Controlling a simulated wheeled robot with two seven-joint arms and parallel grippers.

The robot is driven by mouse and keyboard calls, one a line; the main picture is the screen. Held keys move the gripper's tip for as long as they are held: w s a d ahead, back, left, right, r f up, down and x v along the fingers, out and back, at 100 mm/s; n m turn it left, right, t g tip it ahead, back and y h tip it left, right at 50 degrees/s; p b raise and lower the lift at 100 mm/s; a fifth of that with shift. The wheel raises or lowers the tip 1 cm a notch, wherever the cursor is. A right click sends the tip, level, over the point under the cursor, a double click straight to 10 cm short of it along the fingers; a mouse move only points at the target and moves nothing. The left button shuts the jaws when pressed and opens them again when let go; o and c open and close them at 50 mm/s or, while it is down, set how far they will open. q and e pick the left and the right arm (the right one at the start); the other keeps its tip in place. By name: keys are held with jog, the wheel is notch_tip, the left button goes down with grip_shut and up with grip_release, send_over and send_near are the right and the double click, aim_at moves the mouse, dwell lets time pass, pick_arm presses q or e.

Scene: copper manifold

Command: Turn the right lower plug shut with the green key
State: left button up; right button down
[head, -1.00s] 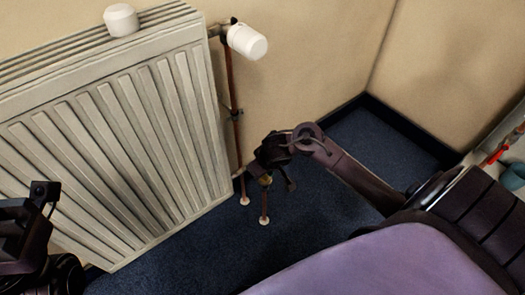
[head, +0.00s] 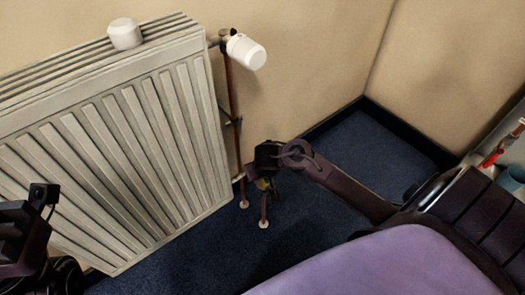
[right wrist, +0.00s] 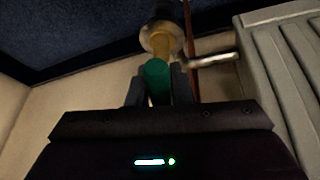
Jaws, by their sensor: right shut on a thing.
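The green key (right wrist: 157,80) is between the fingers of my right gripper (right wrist: 158,88) in the right wrist view. The gripper is shut on it. The far end of the key meets the brass fitting (right wrist: 161,42) in the picture; I cannot tell how deep it sits. In the head view my right gripper (head: 265,168) is at the lower right corner of the radiator (head: 130,140), by the pipes, and hides the plug and most of the key. My left gripper (head: 22,238) is dark at the lower left edge; its fingertips are not clear.
A copper pipe (head: 235,150) rises beside the radiator to a white valve head (head: 246,51). A short pipe (head: 264,208) goes to the floor. A white cap (head: 125,33) is on top of the radiator. Blue carpet (head: 345,150) is clear toward the corner. A red-handled tool (head: 497,152) lies at right.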

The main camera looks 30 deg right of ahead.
jog(key=shift+m, duration=0.5)
jog(key=shift+s+m+g+h+p, duration=0.15)
jog(key=shift+m+g+h+p, duration=0.25)
jog(key=shift+m, duration=0.5)
jog(key=shift+d+f+m, duration=0.1)
jog(key=shift+d+m, duration=0.05)
jog(key=shift+m, duration=0.15)
